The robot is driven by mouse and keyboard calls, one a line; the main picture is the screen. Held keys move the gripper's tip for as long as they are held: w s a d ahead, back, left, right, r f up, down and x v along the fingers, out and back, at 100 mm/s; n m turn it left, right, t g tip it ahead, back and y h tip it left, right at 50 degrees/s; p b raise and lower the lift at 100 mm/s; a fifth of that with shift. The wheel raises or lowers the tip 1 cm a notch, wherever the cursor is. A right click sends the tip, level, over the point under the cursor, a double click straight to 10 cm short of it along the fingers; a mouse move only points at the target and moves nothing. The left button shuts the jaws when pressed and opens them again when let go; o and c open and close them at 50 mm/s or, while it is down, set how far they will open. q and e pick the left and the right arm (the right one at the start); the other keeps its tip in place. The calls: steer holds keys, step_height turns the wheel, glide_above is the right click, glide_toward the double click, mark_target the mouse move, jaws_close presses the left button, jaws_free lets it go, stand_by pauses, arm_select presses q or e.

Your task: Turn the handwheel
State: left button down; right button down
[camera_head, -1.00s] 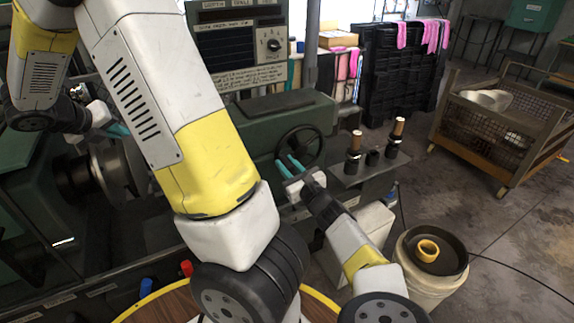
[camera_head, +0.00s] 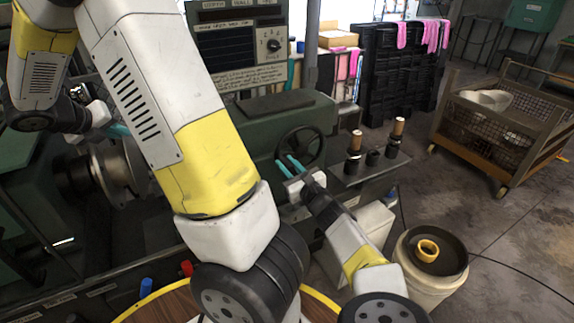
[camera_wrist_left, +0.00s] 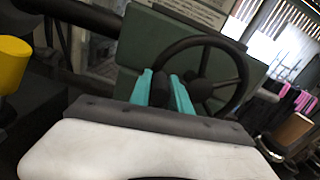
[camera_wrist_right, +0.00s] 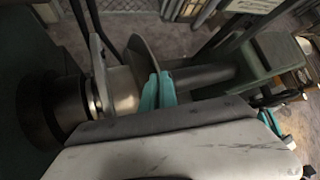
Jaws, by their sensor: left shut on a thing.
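The handwheel (camera_head: 321,138) is a dark spoked wheel on the green machine; it also shows in the left wrist view (camera_wrist_left: 243,65). My left gripper (camera_head: 288,163) is at the wheel's lower left side. Its teal fingers (camera_wrist_left: 166,92) are shut on a dark part at the handwheel's rim, seen between them in the left wrist view. My right gripper (camera_head: 118,130) is over a metal spindle and disc (camera_head: 112,170) at the left. In the right wrist view its teal fingers (camera_wrist_right: 158,90) are close together beside the disc, with nothing clearly seen between them.
Spools on a metal shelf (camera_head: 365,165) stand right of the wheel. A pale bucket (camera_head: 440,290) holding a yellow ring (camera_head: 428,250) is at the lower right. A wire-sided cart (camera_head: 500,135) stands farther right on open floor. A control panel (camera_head: 240,50) is behind.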

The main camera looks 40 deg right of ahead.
arm_select(q)
steer(key=shift+f+n, duration=0.8)
steer(key=shift+n, duration=0.4)
steer(key=c, duration=1.2)
jaws_free()
steer(key=shift+d, duration=0.1)
steer(key=shift+s, duration=0.1)
steer(key=v, duration=1.2)
